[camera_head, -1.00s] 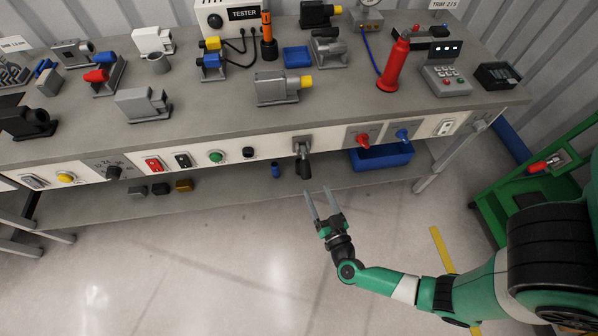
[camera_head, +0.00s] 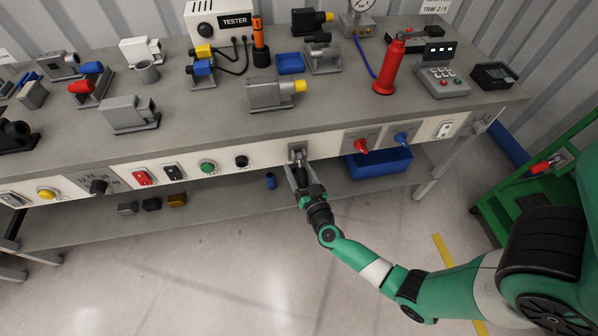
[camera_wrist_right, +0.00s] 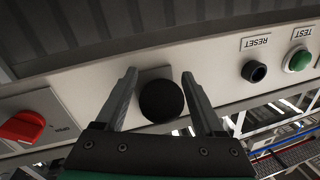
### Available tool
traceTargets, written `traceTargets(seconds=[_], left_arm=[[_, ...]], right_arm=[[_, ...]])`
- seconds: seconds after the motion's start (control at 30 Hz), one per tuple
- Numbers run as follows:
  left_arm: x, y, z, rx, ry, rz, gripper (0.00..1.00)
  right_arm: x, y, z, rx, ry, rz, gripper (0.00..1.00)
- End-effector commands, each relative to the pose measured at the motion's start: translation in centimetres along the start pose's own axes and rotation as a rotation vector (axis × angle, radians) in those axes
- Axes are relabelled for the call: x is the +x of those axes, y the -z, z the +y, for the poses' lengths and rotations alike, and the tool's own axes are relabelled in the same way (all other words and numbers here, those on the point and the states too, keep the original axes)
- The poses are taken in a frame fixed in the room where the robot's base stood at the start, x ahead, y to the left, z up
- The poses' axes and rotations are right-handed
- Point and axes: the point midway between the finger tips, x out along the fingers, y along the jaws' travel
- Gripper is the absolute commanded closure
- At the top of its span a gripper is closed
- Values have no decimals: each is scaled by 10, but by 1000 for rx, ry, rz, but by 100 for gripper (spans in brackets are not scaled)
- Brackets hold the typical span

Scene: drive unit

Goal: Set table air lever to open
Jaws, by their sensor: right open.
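The front panel of the bench (camera_head: 325,146) carries a lever with a round black knob (camera_wrist_right: 161,101) on a grey plate. My right gripper (camera_head: 298,165) is at this lever, with its fingers pointing at the panel. In the right wrist view my open fingers (camera_wrist_right: 158,75) stand on either side of the knob, with gaps visible; contact cannot be told. A red handle (camera_head: 361,146) and a blue handle (camera_head: 402,138) sit right of it on grey plates. The red handle also shows at the left of the wrist view (camera_wrist_right: 22,126), beside a small upside-down label. My left gripper is out of view.
A black button (camera_head: 241,162) and a green button (camera_head: 208,167) are left of the lever. A blue bin (camera_head: 382,163) is on the lower shelf under the coloured handles. A green cart (camera_head: 535,175) stands at right. The floor in front is clear.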

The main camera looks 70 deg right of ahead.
Motion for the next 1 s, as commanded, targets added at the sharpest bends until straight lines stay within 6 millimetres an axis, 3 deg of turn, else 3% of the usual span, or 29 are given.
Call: traceTargets(seconds=[0.13, 0.53, 1.0], left_arm=[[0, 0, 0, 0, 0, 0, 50], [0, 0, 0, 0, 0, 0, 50], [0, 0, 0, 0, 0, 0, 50]], right_arm=[[0, 0, 0, 0, 0, -1, 30], [-1, 0, 0, 0, 0, -1, 100], [-1, 0, 0, 0, 0, -1, 100]])
